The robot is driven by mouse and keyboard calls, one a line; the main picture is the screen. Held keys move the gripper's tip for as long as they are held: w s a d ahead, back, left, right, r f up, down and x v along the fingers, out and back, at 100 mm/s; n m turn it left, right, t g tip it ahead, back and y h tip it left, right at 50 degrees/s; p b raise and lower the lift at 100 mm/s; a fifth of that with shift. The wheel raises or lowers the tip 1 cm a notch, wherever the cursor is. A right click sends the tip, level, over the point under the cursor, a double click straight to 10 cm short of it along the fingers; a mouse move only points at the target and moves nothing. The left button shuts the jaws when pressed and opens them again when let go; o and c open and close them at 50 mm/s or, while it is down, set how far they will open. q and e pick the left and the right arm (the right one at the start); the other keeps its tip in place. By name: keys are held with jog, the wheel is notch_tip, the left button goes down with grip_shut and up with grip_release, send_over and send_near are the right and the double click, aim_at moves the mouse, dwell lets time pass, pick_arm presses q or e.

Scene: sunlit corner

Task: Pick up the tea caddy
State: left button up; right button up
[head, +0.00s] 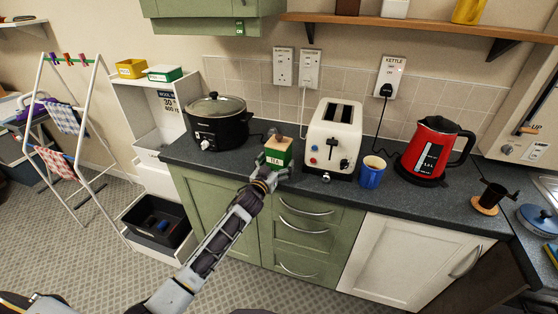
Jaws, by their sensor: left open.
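The tea caddy (276,155) is a small green and cream box with a TEA label. It stands on the dark worktop, between the slow cooker and the toaster. My left gripper (268,168) is at the front of the caddy, near the worktop's front edge, with its fingers open around the lower part of the box. I cannot tell whether they touch it. The gripper hides part of the caddy's lower front. My right gripper is not in view.
A black slow cooker (218,124) stands to the left of the caddy. A cream toaster (332,138) is close on its right, then a blue mug (371,173) and a red kettle (431,150). Green drawers (305,228) are below the worktop.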

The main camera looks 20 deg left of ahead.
pick_arm(q)
jog(key=shift+w+d+r, duration=0.1)
jog(key=shift+w+d, duration=0.1)
jog(key=shift+w, duration=0.8)
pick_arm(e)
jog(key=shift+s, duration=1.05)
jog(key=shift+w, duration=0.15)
